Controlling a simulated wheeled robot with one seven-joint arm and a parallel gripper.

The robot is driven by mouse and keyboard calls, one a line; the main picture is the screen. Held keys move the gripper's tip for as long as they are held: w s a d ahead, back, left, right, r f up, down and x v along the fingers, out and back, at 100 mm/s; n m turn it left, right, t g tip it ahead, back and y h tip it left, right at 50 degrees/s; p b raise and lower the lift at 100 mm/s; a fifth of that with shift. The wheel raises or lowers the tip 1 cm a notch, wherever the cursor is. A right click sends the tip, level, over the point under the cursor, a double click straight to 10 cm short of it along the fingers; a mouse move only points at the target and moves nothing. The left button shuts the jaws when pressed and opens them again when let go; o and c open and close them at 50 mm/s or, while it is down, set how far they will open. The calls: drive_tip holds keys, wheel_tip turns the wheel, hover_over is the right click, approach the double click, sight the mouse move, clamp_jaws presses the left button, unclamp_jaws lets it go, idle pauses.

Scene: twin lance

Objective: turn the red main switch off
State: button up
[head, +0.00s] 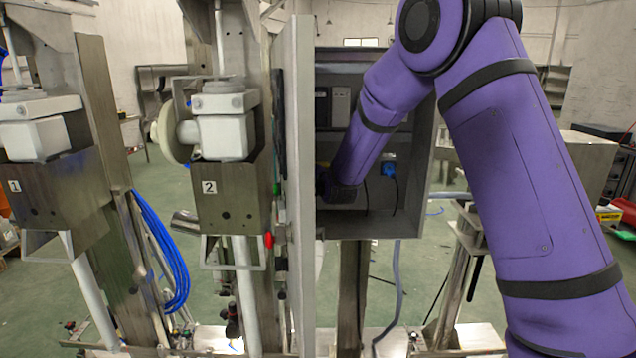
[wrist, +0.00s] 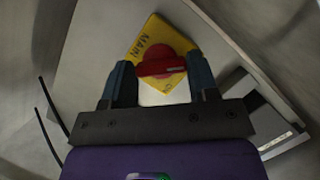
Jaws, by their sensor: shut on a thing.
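The red main switch (wrist: 161,66) shows in the wrist view as a red rotary handle on a yellow plate (wrist: 152,32) marked "MAIN". Its handle bar lies about crosswise between my fingers, slightly tilted. My gripper (wrist: 162,78) has its two dark fingers on either side of the bar and is shut on it at its ends. In the head view my purple arm reaches into an open grey cabinet (head: 425,150). The switch and my fingertips are hidden there behind the cabinet's left side and my arm.
The cabinet's open door (head: 301,190) stands edge-on to the left of my arm. Lance unit 2 (head: 232,180) and lance unit 1 (head: 50,190) stand further left, with blue hoses (head: 165,250). A blue socket (head: 389,170) sits inside the cabinet, right of my forearm.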

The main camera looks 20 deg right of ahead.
drive_tip(key=o, duration=0.9)
drive_tip(key=shift+s, duration=0.15)
drive_tip(key=v, duration=1)
drive_tip(key=shift+s+r, duration=0.1)
drive_tip(key=shift+s, duration=0.2)
drive_tip(key=s+d+r+n+g+y, duration=0.1)
drive_tip(key=s+d+r+n+g, duration=0.1)
drive_tip(key=s+r, duration=0.45)
drive_tip(key=s+d+r+n+g, duration=0.2)
drive_tip(key=s+r+n, duration=0.1)
drive_tip(key=s, duration=0.6)
drive_tip(key=s+d+n+g, duration=0.1)
drive_tip(key=s+g, duration=0.1)
drive_tip(key=s, duration=0.6)
drive_tip(key=s+d+n+g, duration=0.1)
drive_tip(key=s, duration=0.7)
drive_tip(key=s+d+n+g+h, duration=0.1)
drive_tip(key=s+d+n+g, duration=0.1)
drive_tip(key=s, duration=0.6)
drive_tip(key=shift+s+r+g, duration=0.3)
drive_tip(key=shift+s+r, duration=0.05)
drive_tip(key=shift+s, duration=0.05)
